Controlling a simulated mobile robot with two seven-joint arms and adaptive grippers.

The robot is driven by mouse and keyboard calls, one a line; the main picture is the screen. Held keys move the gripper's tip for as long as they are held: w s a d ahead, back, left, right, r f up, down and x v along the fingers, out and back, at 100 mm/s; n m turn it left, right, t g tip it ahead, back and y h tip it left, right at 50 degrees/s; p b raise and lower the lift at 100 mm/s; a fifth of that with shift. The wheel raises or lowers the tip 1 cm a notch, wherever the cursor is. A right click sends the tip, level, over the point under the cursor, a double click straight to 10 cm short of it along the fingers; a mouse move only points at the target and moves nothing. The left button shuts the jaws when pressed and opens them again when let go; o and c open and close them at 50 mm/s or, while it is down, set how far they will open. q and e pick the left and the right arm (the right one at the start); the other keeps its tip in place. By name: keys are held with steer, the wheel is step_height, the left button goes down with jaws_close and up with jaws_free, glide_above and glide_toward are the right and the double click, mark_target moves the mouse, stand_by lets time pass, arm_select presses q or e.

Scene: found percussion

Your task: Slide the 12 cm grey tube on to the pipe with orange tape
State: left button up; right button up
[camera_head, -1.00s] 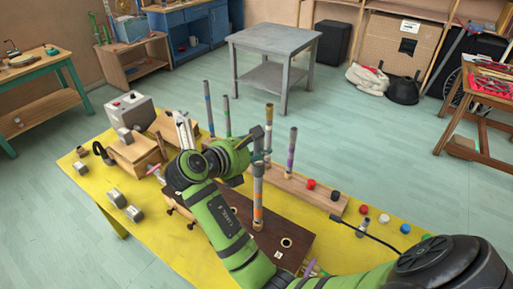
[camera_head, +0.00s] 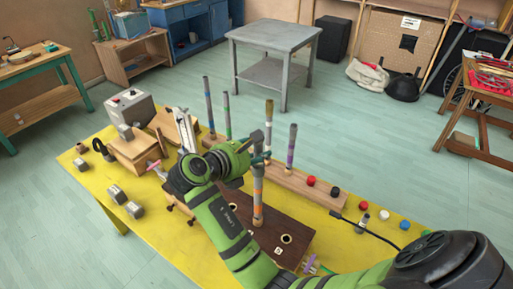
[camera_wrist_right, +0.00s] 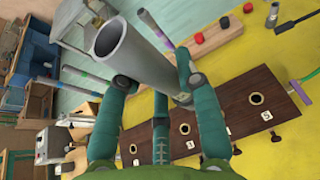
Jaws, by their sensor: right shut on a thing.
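My right gripper (camera_head: 260,160) is shut on the grey tube (camera_wrist_right: 125,55), whose wide open end faces up in the wrist view. Its teal fingers (camera_wrist_right: 150,110) close on the tube from both sides. In the head view, the pipe with orange tape (camera_head: 258,187) stands upright directly below the gripper, over the dark wooden box (camera_head: 240,210). My left gripper is out of view.
A wooden rail (camera_head: 300,185) behind holds several upright pipes, including a purple-banded one (camera_head: 291,150), close to the gripper. Coloured caps (camera_head: 362,206) lie to its right on the yellow table (camera_head: 390,235). Holes with pale rings show in the box (camera_wrist_right: 255,98). Metal weights (camera_head: 116,194) lie at left.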

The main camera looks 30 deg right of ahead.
steer(key=shift+f, duration=0.6)
steer(key=o, duration=1.2)
steer(key=shift+r, duration=0.35)
step_height(320, 180, up, 9)
steer(key=shift+r, duration=0.1)
steer(key=shift+a, duration=0.1)
